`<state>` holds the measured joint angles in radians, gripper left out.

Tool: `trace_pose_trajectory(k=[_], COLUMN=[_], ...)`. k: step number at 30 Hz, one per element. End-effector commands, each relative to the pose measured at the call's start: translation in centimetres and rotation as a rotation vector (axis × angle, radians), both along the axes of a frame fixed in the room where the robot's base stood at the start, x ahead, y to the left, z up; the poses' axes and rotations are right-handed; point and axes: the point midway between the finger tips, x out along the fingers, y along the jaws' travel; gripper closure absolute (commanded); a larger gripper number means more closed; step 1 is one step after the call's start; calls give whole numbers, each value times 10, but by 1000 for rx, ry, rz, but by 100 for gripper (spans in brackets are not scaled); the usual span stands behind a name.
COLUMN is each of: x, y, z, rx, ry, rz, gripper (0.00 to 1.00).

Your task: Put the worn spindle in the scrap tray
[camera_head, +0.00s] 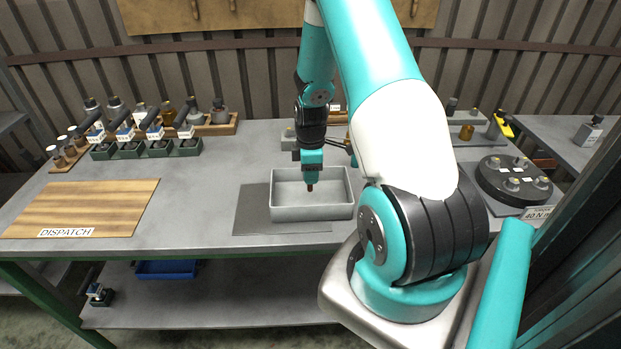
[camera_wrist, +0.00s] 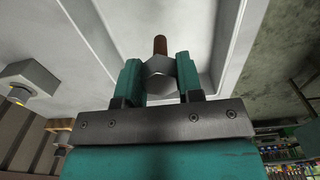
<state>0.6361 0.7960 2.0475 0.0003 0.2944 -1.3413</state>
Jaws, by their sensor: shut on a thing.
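My gripper (camera_head: 312,176) is shut on the worn spindle (camera_head: 310,187), which hangs with its rusty brown shaft pointing down. In the wrist view the two teal fingers (camera_wrist: 160,78) clamp the spindle's grey hexagonal head, and the brown shaft (camera_wrist: 160,45) sticks out beyond them. The scrap tray (camera_head: 312,213) is an open, light grey rectangular box on the table. The spindle is over the tray's inside, near its middle. I cannot tell whether the shaft touches the tray floor. The tray (camera_wrist: 190,22) also fills the background of the wrist view.
A dark grey mat (camera_head: 252,208) lies under the tray. A wooden dispatch board (camera_head: 85,205) lies at the left. Several small green-boxed units (camera_head: 160,148) and a wooden rack (camera_head: 222,128) stand behind it. A round black fixture (camera_head: 512,182) is at the right. The table between board and mat is clear.

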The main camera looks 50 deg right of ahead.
Motion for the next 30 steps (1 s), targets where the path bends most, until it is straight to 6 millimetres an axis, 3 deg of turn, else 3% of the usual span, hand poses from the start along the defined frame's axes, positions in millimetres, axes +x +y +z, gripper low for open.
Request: trace_pose_trajectory(k=[6,17,18,21,30], x=[0,0,0,0,0], y=[1,1,1,1,1], z=[-27,-33,-32,-32,-29], rx=[2,1,1,2,1], ry=[3,1,1,1,1], rz=[2,2,2,2,2], gripper=[97,97,62,41,41])
